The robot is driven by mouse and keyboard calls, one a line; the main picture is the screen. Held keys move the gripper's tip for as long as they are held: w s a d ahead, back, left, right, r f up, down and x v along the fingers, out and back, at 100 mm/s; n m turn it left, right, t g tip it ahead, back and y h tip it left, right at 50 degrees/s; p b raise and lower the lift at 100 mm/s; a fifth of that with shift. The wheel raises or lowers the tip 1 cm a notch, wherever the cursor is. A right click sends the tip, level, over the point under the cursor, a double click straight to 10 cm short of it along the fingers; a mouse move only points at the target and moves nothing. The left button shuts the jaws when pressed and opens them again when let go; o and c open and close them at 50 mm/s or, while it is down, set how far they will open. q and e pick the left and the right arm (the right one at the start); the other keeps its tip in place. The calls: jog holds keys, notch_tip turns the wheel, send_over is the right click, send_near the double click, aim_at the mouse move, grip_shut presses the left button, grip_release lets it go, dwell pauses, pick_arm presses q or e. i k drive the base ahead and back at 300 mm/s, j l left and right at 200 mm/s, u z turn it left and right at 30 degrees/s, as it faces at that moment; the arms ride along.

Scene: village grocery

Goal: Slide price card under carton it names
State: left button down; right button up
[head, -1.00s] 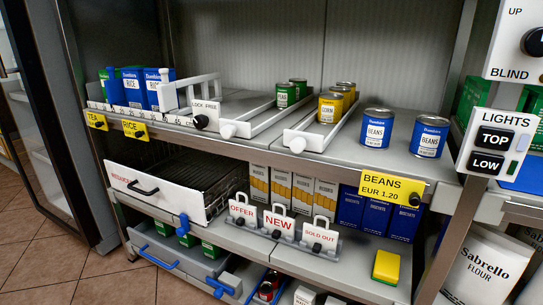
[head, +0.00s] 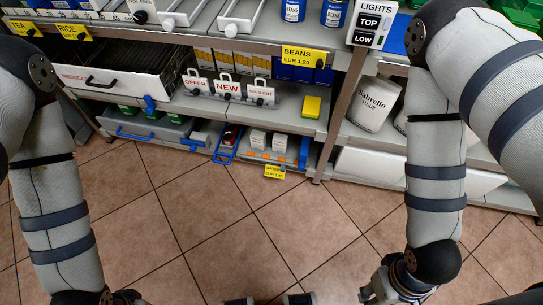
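A small yellow price card (head: 274,172) hangs at the front edge of the bottom shelf; its print is too small to read. Just behind it on that shelf stand two small white cartons, one on the left (head: 258,138) and one on the right (head: 280,143); their labels are not legible. My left gripper (head: 122,298) shows only as a dark sliver at the bottom edge. My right gripper (head: 388,290) is partly in view at the lower right, over the floor. Both are well away from the card, and their fingertips are cut off or unclear.
A blue-handled drawer (head: 150,128) and a blue frame (head: 227,145) are left of the cartons. A yellow block (head: 311,106) and OFFER, NEW and SOLD OUT signs stand one shelf higher. A shelf post (head: 345,115) rises at right. The tiled floor (head: 230,220) is clear.

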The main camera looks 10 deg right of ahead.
aim_at(272, 171)
jog(key=j+z, duration=0.2)
jog(key=j, duration=0.15)
jog(key=k+j+z, duration=0.25)
jog(key=j+z, duration=0.2)
jog(key=j, duration=0.15)
